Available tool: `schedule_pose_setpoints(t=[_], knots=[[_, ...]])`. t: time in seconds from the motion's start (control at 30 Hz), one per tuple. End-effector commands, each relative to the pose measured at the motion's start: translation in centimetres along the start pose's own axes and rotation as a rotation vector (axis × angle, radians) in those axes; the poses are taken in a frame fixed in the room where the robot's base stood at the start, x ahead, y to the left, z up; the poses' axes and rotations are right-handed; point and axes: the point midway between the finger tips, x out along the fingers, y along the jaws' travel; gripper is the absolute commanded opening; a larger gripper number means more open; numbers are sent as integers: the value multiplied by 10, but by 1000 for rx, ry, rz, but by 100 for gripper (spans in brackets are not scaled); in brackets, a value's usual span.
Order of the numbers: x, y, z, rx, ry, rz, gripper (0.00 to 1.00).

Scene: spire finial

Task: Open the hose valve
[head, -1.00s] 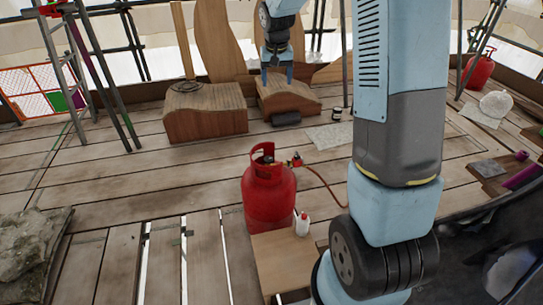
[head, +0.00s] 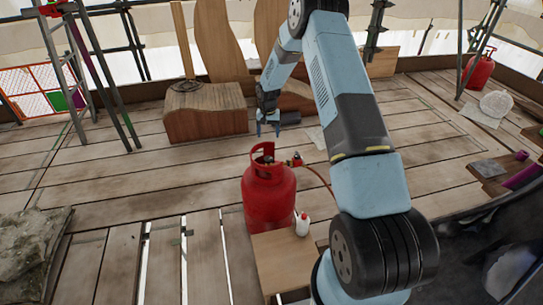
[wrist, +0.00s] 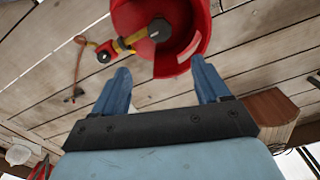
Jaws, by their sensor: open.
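A red gas cylinder (head: 268,200) with an open collar stands upright on the planks. It also shows at the top of the wrist view (wrist: 195,58). Inside the collar is a dark round knob (wrist: 160,30), with a yellow fitting (wrist: 124,43) leading out through the gap. The hose valve (head: 296,160), with a small red part, sits just right of the collar; it is at upper left in the wrist view (wrist: 103,56). An orange-brown hose (wrist: 78,75) runs from it. My gripper (head: 268,132) is open and empty, apart from the cylinder and beyond it. Its blue fingers (wrist: 160,72) point towards the collar.
Wooden blocks (head: 205,112) lie behind my gripper. A ladder (head: 65,70) and poles stand at left. The planks left of the cylinder are mostly clear.

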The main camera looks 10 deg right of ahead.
Motion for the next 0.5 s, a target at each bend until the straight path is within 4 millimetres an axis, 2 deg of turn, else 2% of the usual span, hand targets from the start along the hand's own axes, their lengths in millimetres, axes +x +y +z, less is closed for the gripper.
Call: schedule_pose_setpoints(t=[0.23,0.5], knots=[[24,0,0,2,-4,0,75],[71,1,0,2,-5,0,75]])
